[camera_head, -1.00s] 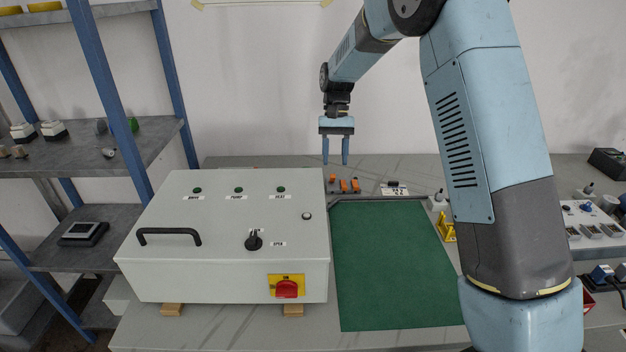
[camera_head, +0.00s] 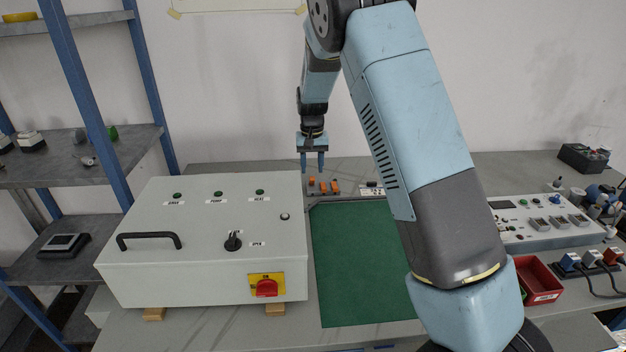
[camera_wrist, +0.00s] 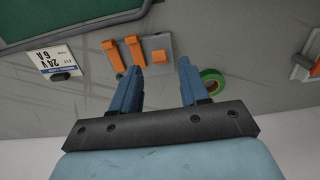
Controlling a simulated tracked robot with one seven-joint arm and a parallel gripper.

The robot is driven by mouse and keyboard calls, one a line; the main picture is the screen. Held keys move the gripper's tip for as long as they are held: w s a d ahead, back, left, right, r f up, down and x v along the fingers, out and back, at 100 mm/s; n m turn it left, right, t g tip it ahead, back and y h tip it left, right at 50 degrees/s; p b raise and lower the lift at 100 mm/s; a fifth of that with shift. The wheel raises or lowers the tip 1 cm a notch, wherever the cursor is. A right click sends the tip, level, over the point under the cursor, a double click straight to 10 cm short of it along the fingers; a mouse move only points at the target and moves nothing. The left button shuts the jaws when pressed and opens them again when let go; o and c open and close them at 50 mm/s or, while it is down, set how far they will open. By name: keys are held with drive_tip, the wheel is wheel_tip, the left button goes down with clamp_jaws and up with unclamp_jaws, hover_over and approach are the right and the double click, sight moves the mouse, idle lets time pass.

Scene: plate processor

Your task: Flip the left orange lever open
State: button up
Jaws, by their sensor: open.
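A small grey block with orange levers stands on the bench behind the green mat. In the head view I see a left orange piece (camera_head: 312,182), a middle one (camera_head: 323,187) and a right one (camera_head: 335,187). The wrist view sees them from the opposite side: the left piece (camera_wrist: 160,57) looks short and squarish, while the middle lever (camera_wrist: 134,50) and right lever (camera_wrist: 113,57) look long. My gripper (camera_head: 312,166) points down above the block, open and empty. In the wrist view its fingertips (camera_wrist: 160,68) are apart, near the left piece, touching nothing visible.
A white control box (camera_head: 205,240) stands just left of the levers. A 24 V label block (camera_wrist: 54,62) is beside them. A green tape roll (camera_wrist: 212,80) and another orange-levered part (camera_wrist: 305,62) show in the wrist view. The green mat (camera_head: 355,260) is bare.

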sight(313, 178)
drive_tip(key=shift+f, duration=2.7)
clamp_jaws()
drive_tip(key=shift+d, duration=0.25)
drive_tip(key=shift+w+a, duration=0.1)
drive_tip(key=shift+a, duration=0.05)
